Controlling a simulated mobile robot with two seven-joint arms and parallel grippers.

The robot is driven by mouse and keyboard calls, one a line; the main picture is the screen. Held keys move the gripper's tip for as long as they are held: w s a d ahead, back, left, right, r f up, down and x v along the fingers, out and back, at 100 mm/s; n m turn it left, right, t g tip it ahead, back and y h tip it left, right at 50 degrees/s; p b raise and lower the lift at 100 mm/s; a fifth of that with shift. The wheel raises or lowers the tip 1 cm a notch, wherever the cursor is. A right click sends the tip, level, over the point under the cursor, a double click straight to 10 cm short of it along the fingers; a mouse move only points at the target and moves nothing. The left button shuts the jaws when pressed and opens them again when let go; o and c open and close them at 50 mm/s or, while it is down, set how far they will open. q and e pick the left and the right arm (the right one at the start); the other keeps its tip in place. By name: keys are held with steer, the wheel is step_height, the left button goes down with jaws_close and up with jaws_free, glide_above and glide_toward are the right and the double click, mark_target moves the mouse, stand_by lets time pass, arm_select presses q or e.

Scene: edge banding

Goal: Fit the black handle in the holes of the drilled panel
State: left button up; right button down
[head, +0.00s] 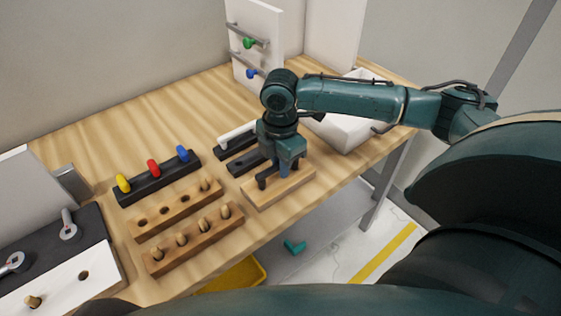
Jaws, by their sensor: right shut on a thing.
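My right gripper (275,177) points down over a light wooden panel (293,189) near the table's front edge. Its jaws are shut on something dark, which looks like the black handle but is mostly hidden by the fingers. The fingertips are at or just above the panel's top; I cannot tell whether the handle touches it. Any holes in the panel are hidden or too small to make out. My left gripper is not in view.
Behind the gripper lie dark holders, one with a white handle (237,135). A white bin (345,130) stands to the right. To the left are a black rack with coloured pegs (153,167) and wooden blocks with dowels (195,238). A white door panel (255,35) stands behind.

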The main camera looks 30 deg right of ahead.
steer(key=shift+f, duration=0.45)
stand_by(0.4)
steer(key=c, duration=1.3)
jaws_free()
steer(key=shift+c, duration=0.2)
steer(key=shift+r, duration=0.15)
steer(key=shift+r+p, duration=0.3)
steer(key=shift+r, duration=2.1)
